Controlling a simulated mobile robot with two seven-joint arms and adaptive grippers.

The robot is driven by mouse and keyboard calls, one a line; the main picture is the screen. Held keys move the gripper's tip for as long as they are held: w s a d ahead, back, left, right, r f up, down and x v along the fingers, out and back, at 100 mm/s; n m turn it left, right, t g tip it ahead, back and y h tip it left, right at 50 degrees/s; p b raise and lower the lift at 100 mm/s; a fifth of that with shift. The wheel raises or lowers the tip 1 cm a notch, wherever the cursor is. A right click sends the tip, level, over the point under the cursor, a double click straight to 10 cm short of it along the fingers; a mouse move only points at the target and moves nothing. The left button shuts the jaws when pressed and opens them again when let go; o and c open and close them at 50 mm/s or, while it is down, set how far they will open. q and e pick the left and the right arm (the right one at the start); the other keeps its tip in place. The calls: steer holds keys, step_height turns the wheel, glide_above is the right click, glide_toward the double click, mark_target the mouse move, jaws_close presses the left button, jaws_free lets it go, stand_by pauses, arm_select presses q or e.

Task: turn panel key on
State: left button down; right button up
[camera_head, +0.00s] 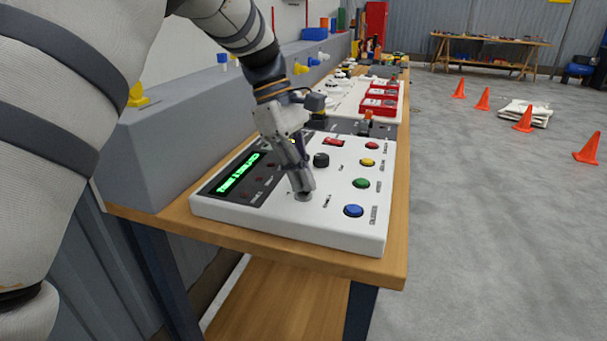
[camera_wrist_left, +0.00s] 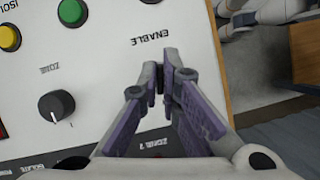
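The white control panel (camera_head: 270,226) lies on the near end of a wooden bench, with a lit green display on its left side. The panel key's round grey base (camera_head: 303,197) shows at the panel's front, beneath my left gripper (camera_head: 302,188). My left gripper comes down from above, its fingertips at the key. In the left wrist view the fingers (camera_wrist_left: 163,78) are drawn together, with a thin dark gap between the tips beside the ENABLE label. The key itself is mostly hidden by the fingers, so its angle cannot be told. My right gripper is not in view.
A black zone knob (camera_head: 321,160) and blue (camera_head: 353,211), green (camera_head: 362,183) and yellow (camera_head: 368,162) buttons sit near the gripper. A grey block (camera_head: 170,150) stands behind the panel. Red boxes lie farther along the bench. Orange cones (camera_head: 586,148) stand on the floor at right.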

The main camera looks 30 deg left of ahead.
arm_select(q)
steer(key=m+g, duration=0.1)
steer(key=m, duration=0.3)
steer(key=shift+f+m+g+b, duration=0.1)
steer(key=shift+m+g+b, duration=0.2)
steer(key=shift+g+b, duration=0.1)
steer(key=shift+m+g+y+b, duration=0.2)
steer(key=shift+m+g+y, duration=0.15)
steer(key=shift+m, duration=0.75)
steer(key=shift+m+g+y+b, duration=0.15)
steer(key=shift+m+g+y, duration=0.2)
steer(key=shift+m, duration=0.75)
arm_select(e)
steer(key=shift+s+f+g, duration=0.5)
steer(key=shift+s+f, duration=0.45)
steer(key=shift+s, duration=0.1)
arm_select(q)
steer(key=c, duration=1.8)
jaws_free()
step_height(320, 180, up, 10)
